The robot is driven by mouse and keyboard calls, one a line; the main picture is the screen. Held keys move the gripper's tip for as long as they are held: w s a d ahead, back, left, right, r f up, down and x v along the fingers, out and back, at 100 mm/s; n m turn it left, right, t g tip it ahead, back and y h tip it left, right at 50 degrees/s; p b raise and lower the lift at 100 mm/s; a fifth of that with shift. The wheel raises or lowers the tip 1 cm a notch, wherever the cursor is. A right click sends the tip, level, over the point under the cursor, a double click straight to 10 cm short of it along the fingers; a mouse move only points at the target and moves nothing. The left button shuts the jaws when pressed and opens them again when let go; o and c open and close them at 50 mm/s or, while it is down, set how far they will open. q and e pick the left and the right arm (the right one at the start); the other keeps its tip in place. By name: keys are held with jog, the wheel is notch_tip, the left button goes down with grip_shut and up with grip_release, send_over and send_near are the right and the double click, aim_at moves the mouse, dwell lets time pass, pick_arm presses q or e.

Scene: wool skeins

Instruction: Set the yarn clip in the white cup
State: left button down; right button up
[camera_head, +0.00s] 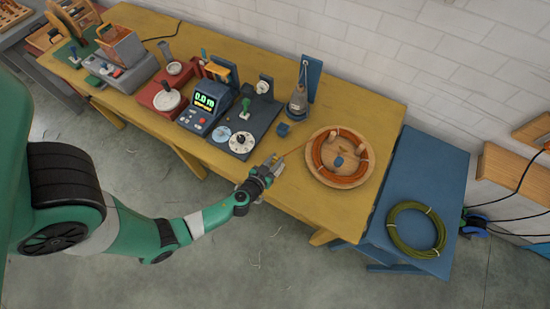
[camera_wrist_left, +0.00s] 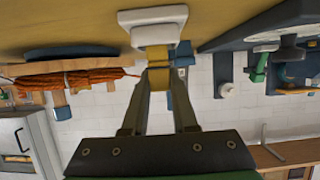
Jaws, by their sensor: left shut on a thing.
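My left gripper (camera_head: 272,166) is over the front edge of the yellow table. In the left wrist view its fingers (camera_wrist_left: 158,88) are shut on a small yellow piece, which I take as the yarn clip (camera_wrist_left: 158,76). The white cup (camera_wrist_left: 153,18) is straight beyond the fingertips in that upside-down view, against the table. The clip's far end overlaps the cup's mouth; I cannot tell whether it is inside or just in front. In the head view the clip and most of the cup are hidden by the gripper. My right gripper is not in view.
An orange skein on a round wooden tray (camera_head: 363,169) lies to the right, with a thin strand running toward my left gripper. A meter (camera_head: 204,108) and a dark dial panel (camera_head: 246,125) stand behind left. A blue side table (camera_head: 425,172) holds a green coil (camera_head: 416,229).

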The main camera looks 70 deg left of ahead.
pick_arm(q)
jog(key=c, duration=0.6)
grip_release()
jog(key=shift+p+v, duration=0.35)
jog(key=shift+v, duration=5.5)
jog(key=shift+a, duration=0.1)
